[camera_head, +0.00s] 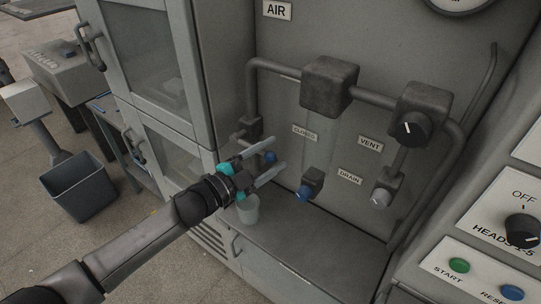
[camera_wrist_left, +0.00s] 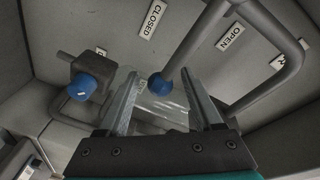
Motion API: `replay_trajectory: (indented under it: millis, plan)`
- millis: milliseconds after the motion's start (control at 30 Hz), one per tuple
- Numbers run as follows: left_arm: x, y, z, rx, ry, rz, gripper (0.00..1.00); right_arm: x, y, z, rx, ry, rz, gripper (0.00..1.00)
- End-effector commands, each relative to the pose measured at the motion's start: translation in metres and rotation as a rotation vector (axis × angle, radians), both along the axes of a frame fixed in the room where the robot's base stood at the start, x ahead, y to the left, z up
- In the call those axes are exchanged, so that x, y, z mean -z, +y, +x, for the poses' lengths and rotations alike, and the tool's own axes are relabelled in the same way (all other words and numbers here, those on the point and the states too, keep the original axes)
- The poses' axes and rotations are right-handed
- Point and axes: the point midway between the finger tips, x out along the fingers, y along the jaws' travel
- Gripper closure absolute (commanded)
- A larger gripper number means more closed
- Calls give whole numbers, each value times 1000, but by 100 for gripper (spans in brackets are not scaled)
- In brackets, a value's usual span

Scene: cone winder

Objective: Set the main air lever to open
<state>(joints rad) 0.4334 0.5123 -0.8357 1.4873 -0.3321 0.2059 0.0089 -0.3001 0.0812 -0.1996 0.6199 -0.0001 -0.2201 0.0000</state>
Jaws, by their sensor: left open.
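The main air lever appears to be the one with the blue ball knob (camera_head: 270,157) at the left pipe of the air panel. In the left wrist view the blue ball (camera_wrist_left: 160,84) sits between my finger lines, and a grey bar runs up right from it. A CLOSED label (camera_wrist_left: 152,19) and an OPEN label (camera_wrist_left: 230,36) lie on either side of that bar. I cannot tell the lever's exact setting. My left gripper (camera_head: 265,159) is open around the knob's line of sight; touch cannot be told. My right gripper is not in view.
A clear cup-like bowl (camera_head: 248,208) is below the left gripper. A black vent knob (camera_head: 409,129) is above. A grey cabinet (camera_head: 150,60) stands left of the panel.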

Motion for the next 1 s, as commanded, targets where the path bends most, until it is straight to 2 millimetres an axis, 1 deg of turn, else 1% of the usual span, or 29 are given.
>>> replay_trajectory:
  millis: [67, 100, 667, 700, 1000]
  plan:
    - [0, 0, 0, 0, 0, 0, 33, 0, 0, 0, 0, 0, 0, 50]
    - [0, 0, 0, 0, 0, 0, 35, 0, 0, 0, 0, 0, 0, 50]
    - [0, 0, 0, -1, -1, -1, 98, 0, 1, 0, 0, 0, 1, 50]
    - [0, 0, 0, 0, 0, 0, 100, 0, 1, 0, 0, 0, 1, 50]
    - [0, 0, 0, 0, 0, 0, 100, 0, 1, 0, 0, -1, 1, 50]
